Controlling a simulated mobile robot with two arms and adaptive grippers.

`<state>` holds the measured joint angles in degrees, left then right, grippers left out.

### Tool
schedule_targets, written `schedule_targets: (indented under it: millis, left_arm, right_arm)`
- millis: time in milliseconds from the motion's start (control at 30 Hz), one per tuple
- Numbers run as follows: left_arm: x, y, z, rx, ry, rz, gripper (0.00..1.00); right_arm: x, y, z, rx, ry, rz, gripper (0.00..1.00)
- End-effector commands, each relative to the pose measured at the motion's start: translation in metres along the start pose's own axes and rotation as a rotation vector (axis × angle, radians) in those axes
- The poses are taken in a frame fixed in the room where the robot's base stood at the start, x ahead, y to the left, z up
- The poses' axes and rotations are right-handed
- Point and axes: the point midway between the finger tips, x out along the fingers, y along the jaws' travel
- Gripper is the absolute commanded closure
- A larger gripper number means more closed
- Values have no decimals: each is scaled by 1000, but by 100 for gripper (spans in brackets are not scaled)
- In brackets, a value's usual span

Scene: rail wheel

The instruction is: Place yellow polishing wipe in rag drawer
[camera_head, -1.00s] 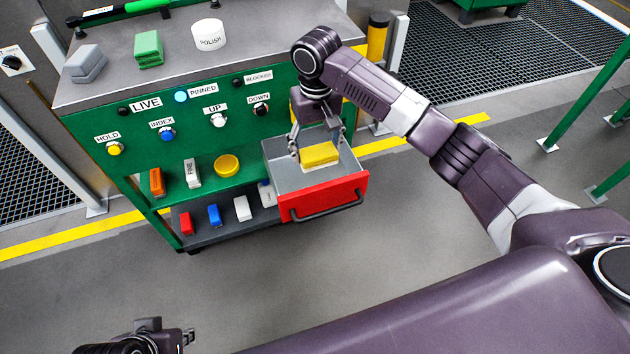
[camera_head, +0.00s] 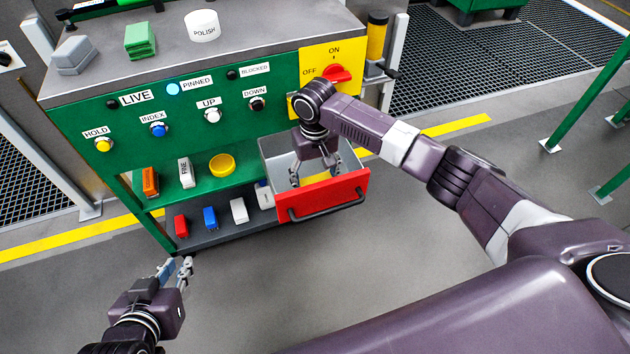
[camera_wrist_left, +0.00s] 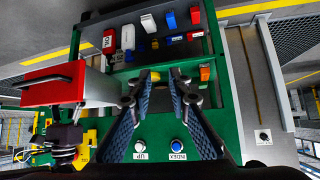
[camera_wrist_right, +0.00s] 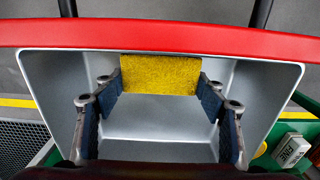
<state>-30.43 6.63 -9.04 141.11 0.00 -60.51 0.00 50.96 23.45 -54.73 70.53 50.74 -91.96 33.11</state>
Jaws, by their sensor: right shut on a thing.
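The rag drawer (camera_head: 352,187) is pulled open, with a red front, a dark handle and grey walls. My right gripper (camera_head: 318,180) points down inside it, shut on the yellow polishing wipe. In the head view the wipe is mostly hidden by the gripper and the drawer's red front. In the right wrist view the wipe (camera_wrist_right: 160,74) sits between the fingertips, close to the red front edge, within the drawer's walls. I cannot tell whether it touches the floor. My left gripper (camera_head: 177,267) is open and empty, low in front of the cart.
The green cart's shelves hold a yellow round dish (camera_head: 222,165), an orange block (camera_head: 150,182) and several small coloured blocks. A green stack (camera_head: 140,41) and a white polish tub (camera_head: 202,25) stand on top. A red switch (camera_head: 337,74) is right of the button panel.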

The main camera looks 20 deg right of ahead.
Motion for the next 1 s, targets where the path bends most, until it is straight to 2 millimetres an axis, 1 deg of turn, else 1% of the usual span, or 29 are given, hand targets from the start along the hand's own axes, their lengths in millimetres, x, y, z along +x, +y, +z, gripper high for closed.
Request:
schedule_targets:
  millis: [33, 100, 200, 400, 533, 567, 700, 1000]
  left_arm:
    - [2, 1, -6, 0, 27, 2, 83]
    - [2, 2, -12, 1, 53, 3, 83]
    - [2, 2, -16, 1, 66, 4, 83]
    - [2, 2, -16, 1, 63, 4, 83]
    - [1, 2, -12, 1, 46, 3, 83]
    - [2, 1, -11, 1, 44, 3, 83]
    - [2, 1, -11, 1, 45, 2, 83]
    - [2, 1, -11, 0, 46, 2, 83]
  right_arm:
    - [5, 0, 0, 0, 0, 0, 58]
    - [7, 0, 0, -1, 1, 0, 58]
    - [8, 0, 0, -1, 1, -1, 58]
    - [7, 0, 0, -1, 1, -1, 58]
    - [9, -1, 0, -1, 1, -1, 58]
    - [9, 0, 0, -1, 1, -1, 33]
    - [9, 0, 0, -1, 1, -1, 18]
    - [8, 0, 0, -1, 1, -1, 18]
